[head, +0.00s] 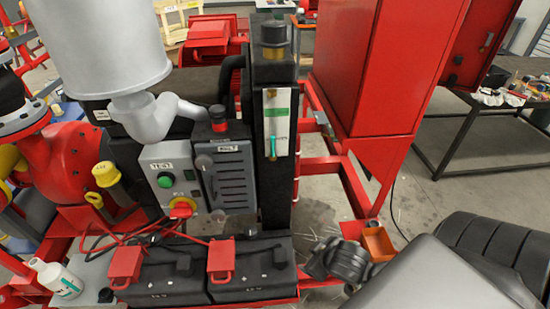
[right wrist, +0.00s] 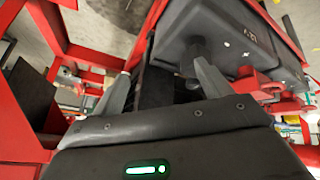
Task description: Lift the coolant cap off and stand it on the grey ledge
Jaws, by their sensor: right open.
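A dark cap (head: 273,35) sits upright on a yellowish neck at the top of the tall black tank (head: 272,150) in the head view; I take it for the coolant cap. A flat grey surface (head: 88,291) shows at the lower left, beside the white bottle; I cannot tell whether it is the grey ledge. My right gripper (head: 330,262) is low at the right of the black batteries, far below the cap. In the right wrist view its fingers (right wrist: 163,85) are apart, with nothing held between them. My left gripper is not in view.
Black batteries (head: 265,265) with red terminal covers stand at the front. A control box (head: 175,180) and a silver canister (head: 100,45) are left of the tank. A red cabinet (head: 375,60) and red frame bars (head: 325,165) stand to the right. A white bottle (head: 60,280) is at lower left.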

